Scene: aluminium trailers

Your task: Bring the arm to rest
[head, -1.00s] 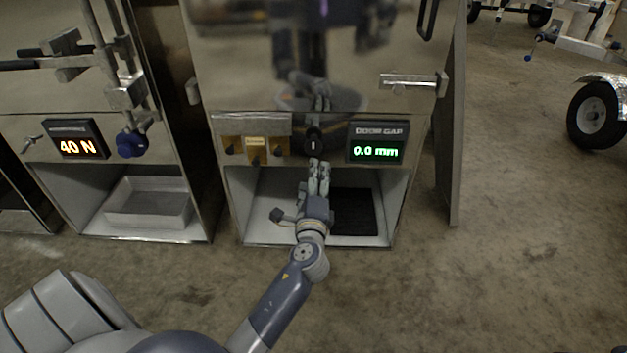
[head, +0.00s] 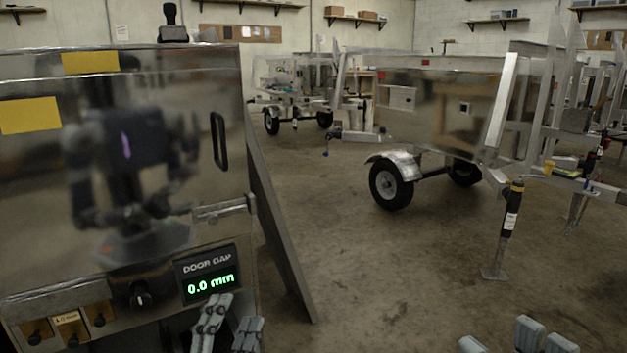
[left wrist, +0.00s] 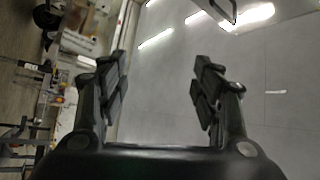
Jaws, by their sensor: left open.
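My left gripper (head: 228,324) shows at the bottom of the head view, in front of the steel cabinet (head: 225,115) and below its display. In the left wrist view the left gripper (left wrist: 162,95) is open, with nothing between its fingers and a grey metal surface beyond. Most of the left arm is out of the head view. Fingertips of my right gripper (head: 515,338) show at the bottom right edge; the rest of it is cut off.
The "DOOR GAP" display (head: 209,277) reads 0.0 mm, with a black knob (head: 140,295) to its left. A leaning panel (head: 275,220) stands right of the cabinet. A trailer (head: 430,115) stands further back; the floor (head: 400,260) between is clear.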

